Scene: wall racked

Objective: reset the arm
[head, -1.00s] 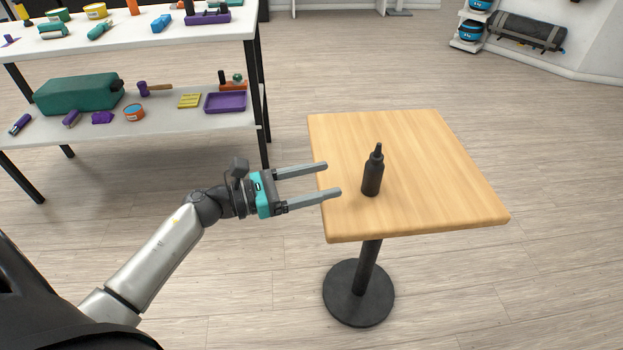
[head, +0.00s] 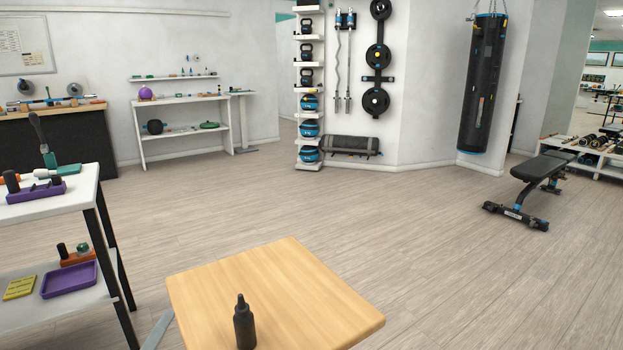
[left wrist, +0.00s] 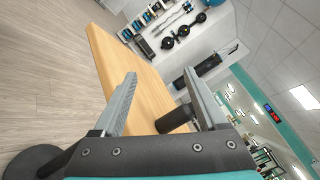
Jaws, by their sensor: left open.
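A black bottle (head: 244,324) with a narrow nozzle stands upright on the wooden table (head: 290,285), near its left front side. It also shows in the left wrist view (left wrist: 174,119), near the right-hand finger and clear of any grip. My left gripper (left wrist: 160,75) is open and empty, its two grey fingers spread towards the table. In the head view only a grey sliver of the left gripper (head: 159,331) shows, left of the table. My right gripper is in neither view.
A white shelf table (head: 80,183) with tools and a purple tray (head: 69,279) stands at the left. A weight bench (head: 530,185) and a punching bag (head: 483,85) are at the right. The floor beyond the wooden table is clear.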

